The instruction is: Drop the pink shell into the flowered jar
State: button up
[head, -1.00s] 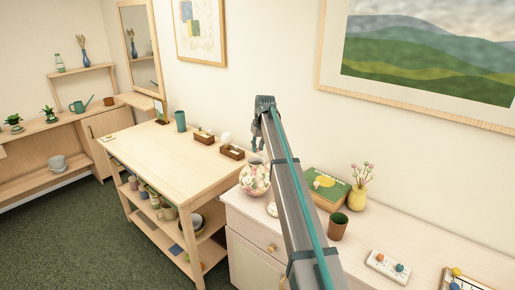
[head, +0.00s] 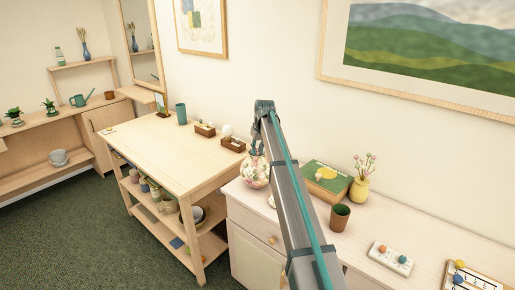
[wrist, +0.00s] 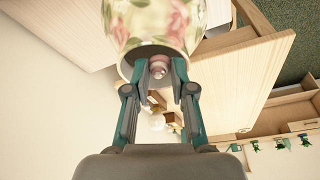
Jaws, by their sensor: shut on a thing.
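The flowered jar (head: 254,174), pale with pink roses and green leaves, stands upright at the left end of the pale cabinet. Its patterned side fills the top of the wrist view (wrist: 157,22). My gripper (head: 258,151) points down at the jar's mouth, and the fingertips overlap the neck in the head view. In the wrist view my gripper (wrist: 159,75) is shut on the pink shell (wrist: 158,69), a small pink bit between the fingertips at the jar's rim. I cannot tell whether the shell is inside the mouth or just above it. Most of the shell is hidden by the fingers.
A green book (head: 327,180), a yellow vase (head: 359,190) and a brown cup (head: 340,217) stand right of my arm. A small pale object (head: 271,201) is partly hidden beside the arm. The wooden table (head: 165,151) to the left has a bare top in front.

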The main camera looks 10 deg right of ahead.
jog(key=o, duration=0.9)
jog(key=shift+r, duration=0.1)
jog(key=v, duration=1.2)
jog(key=shift+s, duration=0.1)
